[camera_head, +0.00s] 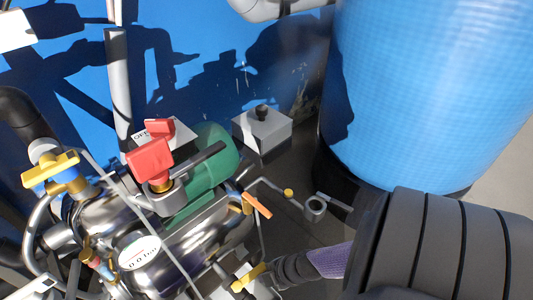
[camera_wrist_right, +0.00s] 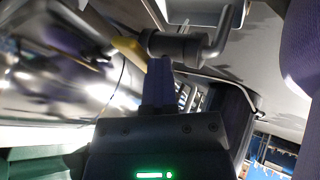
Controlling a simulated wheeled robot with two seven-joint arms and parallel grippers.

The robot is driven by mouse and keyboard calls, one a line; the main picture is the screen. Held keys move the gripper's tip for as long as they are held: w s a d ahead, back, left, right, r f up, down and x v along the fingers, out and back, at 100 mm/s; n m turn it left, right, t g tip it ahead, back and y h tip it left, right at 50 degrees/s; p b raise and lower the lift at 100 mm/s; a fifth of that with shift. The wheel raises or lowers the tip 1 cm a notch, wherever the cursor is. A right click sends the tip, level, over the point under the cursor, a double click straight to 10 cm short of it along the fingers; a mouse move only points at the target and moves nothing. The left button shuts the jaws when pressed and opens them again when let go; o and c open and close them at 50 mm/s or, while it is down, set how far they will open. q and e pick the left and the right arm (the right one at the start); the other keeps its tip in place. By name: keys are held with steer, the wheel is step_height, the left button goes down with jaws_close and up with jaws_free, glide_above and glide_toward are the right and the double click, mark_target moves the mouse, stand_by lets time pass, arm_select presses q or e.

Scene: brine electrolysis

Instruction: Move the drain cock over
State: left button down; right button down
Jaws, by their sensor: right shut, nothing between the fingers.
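The drain cock has a yellow lever (camera_head: 250,275) low in the head view, below the shiny metal vessel. In the right wrist view its yellow lever (camera_wrist_right: 128,50) sticks out left from a grey valve body (camera_wrist_right: 178,46). My right gripper (camera_head: 274,271) comes in from the right, just beside the lever. In the wrist view its fingers (camera_wrist_right: 163,66) are shut with nothing between them. Their tips are close to the valve body and lever; I cannot tell whether they touch. My left gripper is not in view.
A metal vessel (camera_head: 205,235) with a pressure gauge (camera_head: 139,253) stands left of the cock. Red (camera_head: 150,160), yellow (camera_head: 50,169) and orange (camera_head: 257,205) handles stick out around it. A large blue tank (camera_head: 430,90) stands at right. A grey box (camera_head: 262,130) stands behind.

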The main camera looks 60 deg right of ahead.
steer(key=shift+w+d, duration=0.25)
steer(key=shift+d, duration=0.05)
stand_by(0.5)
